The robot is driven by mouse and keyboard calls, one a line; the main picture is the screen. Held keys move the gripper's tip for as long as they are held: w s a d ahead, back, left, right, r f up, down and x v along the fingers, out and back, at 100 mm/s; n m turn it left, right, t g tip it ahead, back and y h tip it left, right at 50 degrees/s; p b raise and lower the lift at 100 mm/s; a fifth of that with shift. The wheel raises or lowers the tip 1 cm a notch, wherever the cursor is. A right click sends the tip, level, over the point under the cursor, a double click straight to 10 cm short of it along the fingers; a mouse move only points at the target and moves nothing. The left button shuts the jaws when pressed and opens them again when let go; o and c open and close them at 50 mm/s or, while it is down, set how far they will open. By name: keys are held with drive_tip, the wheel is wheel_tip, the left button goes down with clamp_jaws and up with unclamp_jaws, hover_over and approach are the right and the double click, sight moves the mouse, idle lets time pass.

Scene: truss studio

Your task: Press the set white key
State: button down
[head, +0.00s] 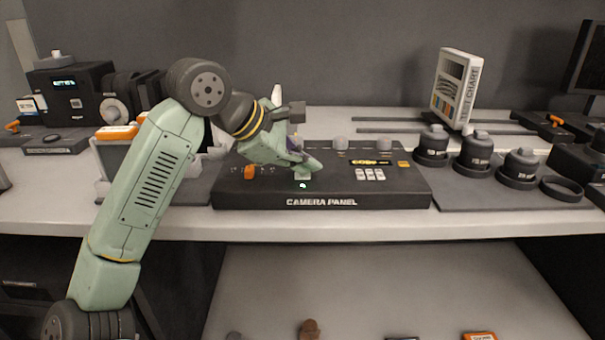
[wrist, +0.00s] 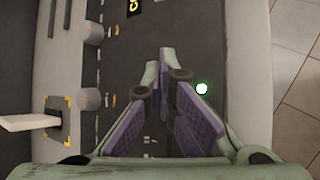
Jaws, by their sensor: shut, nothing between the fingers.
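The black camera panel (head: 235,196) lies on the white counter. My gripper (head: 314,168) is shut and empty, its tips low over the panel's middle. A small pale key (head: 302,177) shows just under the fingertips in the head view; I cannot tell whether they touch it. A small light (head: 303,186) glows greenish white in front of that key. In the wrist view my gripper (wrist: 165,52) has its fingers together over the panel, and the lit light (wrist: 202,88) is to their right. The key is hidden behind the fingers there.
A group of white keys (head: 369,174) and an orange square (head: 404,164) are on the panel's right. Grey knobs (head: 340,143) stand along the back. Black lenses (head: 475,152) stand to the right.

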sight(305, 178)
drive_tip(key=shift+r+p, duration=0.4)
drive_tip(key=shift+r, duration=0.35)
drive_tip(key=shift+r+p, duration=1.65)
drive_tip(key=shift+r, duration=0.95)
drive_tip(key=shift+d, duration=0.1)
